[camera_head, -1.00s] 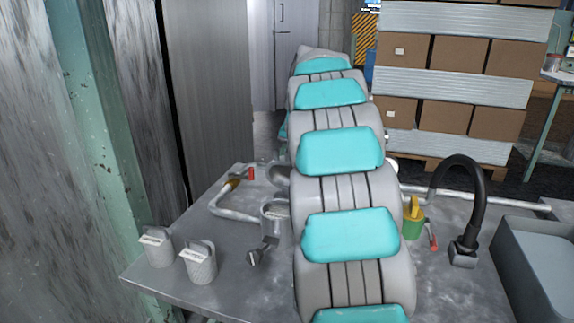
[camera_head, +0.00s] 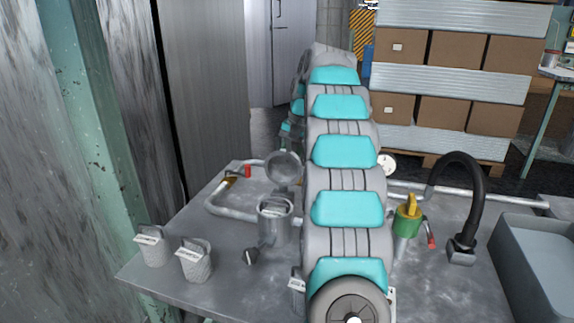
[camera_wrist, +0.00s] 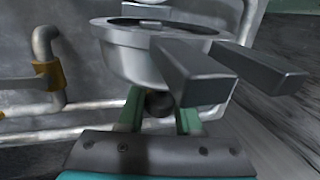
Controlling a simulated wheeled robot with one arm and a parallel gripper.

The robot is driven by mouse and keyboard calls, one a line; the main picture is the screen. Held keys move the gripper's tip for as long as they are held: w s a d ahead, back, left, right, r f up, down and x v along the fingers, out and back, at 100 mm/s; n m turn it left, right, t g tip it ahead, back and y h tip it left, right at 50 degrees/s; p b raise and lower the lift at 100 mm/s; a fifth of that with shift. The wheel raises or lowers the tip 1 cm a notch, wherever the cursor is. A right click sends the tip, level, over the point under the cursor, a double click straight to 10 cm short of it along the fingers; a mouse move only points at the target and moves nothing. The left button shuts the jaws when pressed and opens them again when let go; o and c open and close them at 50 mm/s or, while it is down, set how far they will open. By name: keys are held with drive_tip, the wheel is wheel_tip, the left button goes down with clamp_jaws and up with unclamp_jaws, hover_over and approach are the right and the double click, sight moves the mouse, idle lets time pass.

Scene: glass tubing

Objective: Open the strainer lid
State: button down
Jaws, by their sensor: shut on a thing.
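The grey strainer body (camera_head: 275,226) stands on the metal table, left of my arm. Its round lid (camera_head: 284,168) stands raised behind the body's mouth, tilted up and apart from the rim. In the wrist view the body's bowl (camera_wrist: 135,62) is close, with its dark rim facing up and two grey lugs (camera_wrist: 205,78) sticking out toward me. My gripper (camera_wrist: 158,112) has green fingers around a dark round knob (camera_wrist: 158,104), just below the bowl. In the head view my arm hides the gripper. A dark knob (camera_head: 250,257) shows there in front of the body; I cannot tell whether it is the same one.
Two perforated baskets (camera_head: 195,262) stand at the table's left edge. A pipe (camera_head: 228,212) with a red-handled valve runs behind the strainer. Right of my arm are a green and yellow fitting (camera_head: 408,220), a black hose (camera_head: 462,190) and a grey tub (camera_head: 530,255).

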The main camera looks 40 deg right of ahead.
drive_tip(key=c, duration=0.6)
unclamp_jaws()
drive_tip(key=shift+r, duration=0.1)
